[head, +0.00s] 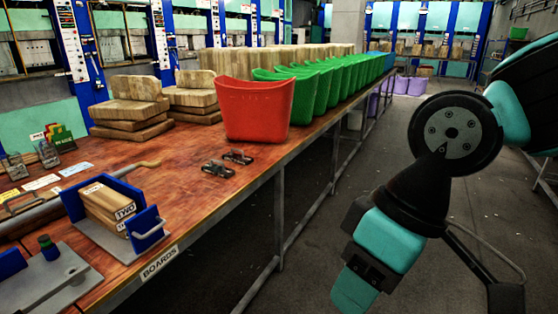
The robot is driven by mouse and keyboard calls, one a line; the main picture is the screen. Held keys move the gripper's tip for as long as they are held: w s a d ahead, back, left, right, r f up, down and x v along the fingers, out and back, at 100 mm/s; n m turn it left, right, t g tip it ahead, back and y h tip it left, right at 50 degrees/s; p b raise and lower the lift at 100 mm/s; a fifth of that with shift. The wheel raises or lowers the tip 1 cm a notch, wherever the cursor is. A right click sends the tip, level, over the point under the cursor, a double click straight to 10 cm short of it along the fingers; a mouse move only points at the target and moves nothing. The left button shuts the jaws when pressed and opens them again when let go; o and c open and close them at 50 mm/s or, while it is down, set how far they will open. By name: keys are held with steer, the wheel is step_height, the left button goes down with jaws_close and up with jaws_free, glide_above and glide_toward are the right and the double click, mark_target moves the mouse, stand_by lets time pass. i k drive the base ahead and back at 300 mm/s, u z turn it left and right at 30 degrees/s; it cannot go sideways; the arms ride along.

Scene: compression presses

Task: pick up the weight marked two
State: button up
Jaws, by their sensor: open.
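A blue holder (155,224) stands near the front edge of the wooden workbench at lower left. I see no other piece clearly marked two. My gripper (352,290) hangs at lower right, teal and black, pointing down over the floor beside the bench. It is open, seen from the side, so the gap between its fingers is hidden. It is well to the right of the holder, apart from it, and I see nothing held.
The workbench (190,160) carries a red bin (255,108), a row of green bins (305,88), stacked wooden blocks (137,88), small dark metal parts (217,168) and a grey plate (40,275). Its front edge bears a BOARDS label. The aisle floor is open.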

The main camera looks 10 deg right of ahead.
mark_target(239, 159)
steer(key=u, duration=1.35)
steer(key=k, duration=0.1)
steer(key=z, duration=2.35)
steer(key=i, duration=1.5)
steer(key=u, duration=0.55)
steer(key=i, duration=0.8)
steer(key=u, duration=1.3)
steer(key=i, duration=0.75)
steer(key=u, duration=0.7)
